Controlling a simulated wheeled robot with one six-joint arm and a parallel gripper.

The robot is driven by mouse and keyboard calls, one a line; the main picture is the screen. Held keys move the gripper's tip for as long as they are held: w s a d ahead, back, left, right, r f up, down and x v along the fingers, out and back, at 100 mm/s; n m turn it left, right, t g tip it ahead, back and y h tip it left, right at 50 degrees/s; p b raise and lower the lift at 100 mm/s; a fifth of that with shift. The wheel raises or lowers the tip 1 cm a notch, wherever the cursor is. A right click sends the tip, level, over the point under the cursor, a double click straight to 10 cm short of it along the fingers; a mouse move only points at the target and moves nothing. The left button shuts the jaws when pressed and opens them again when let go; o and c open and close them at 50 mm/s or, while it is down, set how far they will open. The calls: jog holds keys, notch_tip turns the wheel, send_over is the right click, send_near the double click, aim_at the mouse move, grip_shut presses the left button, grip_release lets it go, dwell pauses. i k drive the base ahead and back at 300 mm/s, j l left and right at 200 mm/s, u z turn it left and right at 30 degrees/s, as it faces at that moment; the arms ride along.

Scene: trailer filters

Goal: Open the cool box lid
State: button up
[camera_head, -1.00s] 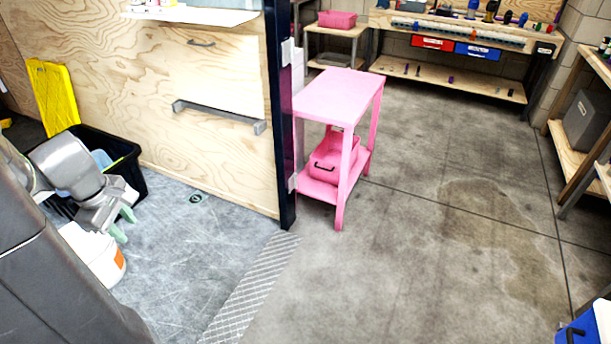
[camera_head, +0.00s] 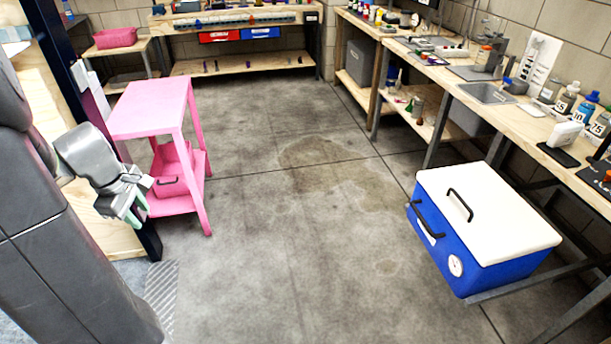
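The cool box (camera_head: 449,253) stands at the right of the head view, blue with a white lid (camera_head: 500,215). The lid lies flat and closed. A black handle (camera_head: 460,205) is on top of the lid, and another black handle (camera_head: 427,221) is on the blue side facing left. A round dial sits on the near side. My gripper (camera_head: 134,216) is at the left, far from the cool box, with pale green fingertips pointing down. I see nothing held in it, but its opening is too small to judge.
A pink cart (camera_head: 155,108) stands beside my gripper with a pink bin on its lower shelf. A workbench (camera_head: 446,82) with bottles and a sink runs along the right wall above the box. The concrete floor (camera_head: 290,240) between cart and box is clear.

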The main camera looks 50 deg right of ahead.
aim_at(498, 225)
jog(key=z, duration=1.9)
jog(key=i+l+z, duration=0.25)
jog(key=i+l, duration=0.25)
jog(key=i+l+z, duration=0.25)
jog(key=i+l, duration=0.15)
jog(key=i, duration=0.1)
